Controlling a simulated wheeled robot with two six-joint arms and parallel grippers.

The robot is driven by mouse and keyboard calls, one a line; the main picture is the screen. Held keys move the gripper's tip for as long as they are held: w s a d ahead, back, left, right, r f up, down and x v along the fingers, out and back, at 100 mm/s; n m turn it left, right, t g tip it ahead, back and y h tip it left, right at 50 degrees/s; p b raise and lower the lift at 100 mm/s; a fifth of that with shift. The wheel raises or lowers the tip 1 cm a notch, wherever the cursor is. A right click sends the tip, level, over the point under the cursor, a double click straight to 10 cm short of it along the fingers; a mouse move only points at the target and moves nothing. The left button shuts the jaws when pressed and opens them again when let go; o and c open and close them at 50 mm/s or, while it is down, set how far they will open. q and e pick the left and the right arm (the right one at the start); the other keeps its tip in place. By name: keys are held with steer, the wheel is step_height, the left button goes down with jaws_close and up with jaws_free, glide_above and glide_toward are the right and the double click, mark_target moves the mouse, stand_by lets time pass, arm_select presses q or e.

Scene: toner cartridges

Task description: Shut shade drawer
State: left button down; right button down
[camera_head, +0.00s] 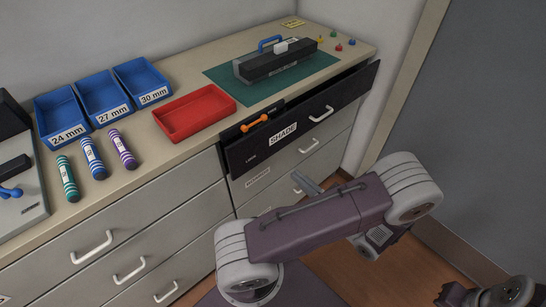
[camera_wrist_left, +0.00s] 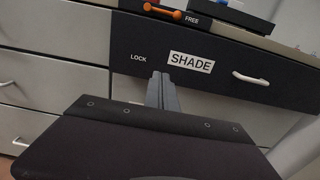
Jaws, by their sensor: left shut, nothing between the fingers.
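The shade drawer (camera_head: 318,125) has a dark front with a white SHADE label and a pale handle, at the right end of the cabinet. Its front appears to stand a little out from the counter edge; the gap is hard to judge. An orange lever (camera_head: 255,123) sits at its upper left, with LOCK and FREE marks by it; it also shows in the left wrist view (camera_wrist_left: 163,10). My left gripper (camera_head: 307,183) is shut and empty, low in front of the drawer. In the left wrist view its fingertips (camera_wrist_left: 162,78) overlap the front between LOCK and SHADE; contact is unclear.
A red tray (camera_head: 186,127), blue bins (camera_head: 137,92) and several striped cartridges (camera_head: 92,158) are on the counter. A black cartridge unit (camera_head: 275,66) lies on a green mat (camera_head: 222,75). Closed grey drawers (camera_head: 150,215) lie left and below.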

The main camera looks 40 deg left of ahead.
mark_target(263, 149)
arm_select(q)
steer(key=a, duration=0.4)
steer(key=a+b, duration=0.1)
steer(key=a, duration=0.7)
steer(key=shift+w+a, duration=0.35)
steer(key=shift+a, duration=0.05)
arm_select(e)
steer(key=shift+a+f, duration=0.2)
steer(key=shift+f, duration=0.5)
